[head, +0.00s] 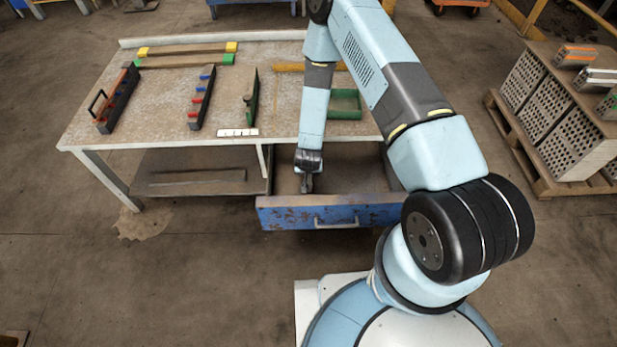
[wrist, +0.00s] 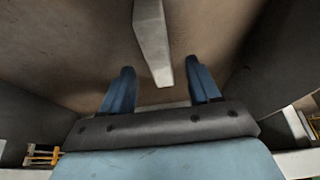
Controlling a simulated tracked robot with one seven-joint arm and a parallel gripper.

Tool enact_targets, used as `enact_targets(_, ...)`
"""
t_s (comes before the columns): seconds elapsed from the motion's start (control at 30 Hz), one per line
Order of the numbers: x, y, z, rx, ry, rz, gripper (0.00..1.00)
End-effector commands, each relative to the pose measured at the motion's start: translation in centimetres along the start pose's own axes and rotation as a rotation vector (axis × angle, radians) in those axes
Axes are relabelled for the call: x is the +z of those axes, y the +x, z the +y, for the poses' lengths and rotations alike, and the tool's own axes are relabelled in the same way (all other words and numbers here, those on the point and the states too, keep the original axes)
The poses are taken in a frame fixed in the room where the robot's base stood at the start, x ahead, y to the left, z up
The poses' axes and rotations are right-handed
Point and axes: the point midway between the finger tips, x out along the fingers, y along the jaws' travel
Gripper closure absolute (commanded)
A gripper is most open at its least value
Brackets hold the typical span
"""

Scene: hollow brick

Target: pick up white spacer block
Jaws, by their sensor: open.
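In the wrist view, a long pale block (wrist: 152,42), which looks like the white spacer block, lies on the brown drawer floor. Its near end lies between the lines of my two fingers, and its far end runs out of the top of the picture. My gripper (wrist: 160,80) is open with nothing between its fingers. In the head view, my gripper (head: 306,184) points down inside the open blue drawer (head: 285,219) under the table. The block cannot be made out in the head view. I cannot tell how far the fingertips are above it.
Drawer walls stand close on both sides in the wrist view. The worktable (head: 170,95) carries several racks and bars, a white strip (head: 237,132) and a green frame (head: 345,105). A pallet of hollow bricks (head: 560,115) stands at the right.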

Motion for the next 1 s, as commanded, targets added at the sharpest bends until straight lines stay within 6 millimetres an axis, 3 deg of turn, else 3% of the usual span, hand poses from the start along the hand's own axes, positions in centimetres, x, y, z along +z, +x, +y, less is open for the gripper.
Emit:
enact_targets(0.17,0.1,0.9,0.0,0.000,0.000,-0.001,0.38)
enact_targets(0.5,0.4,4.8,0.1,0.000,0.000,-0.001,0.38)
enact_targets(0.83,0.4,5.4,0.1,0.000,-0.001,0.000,0.38)
enact_targets(1.0,0.4,5.4,0.1,0.000,-0.001,0.000,0.53)
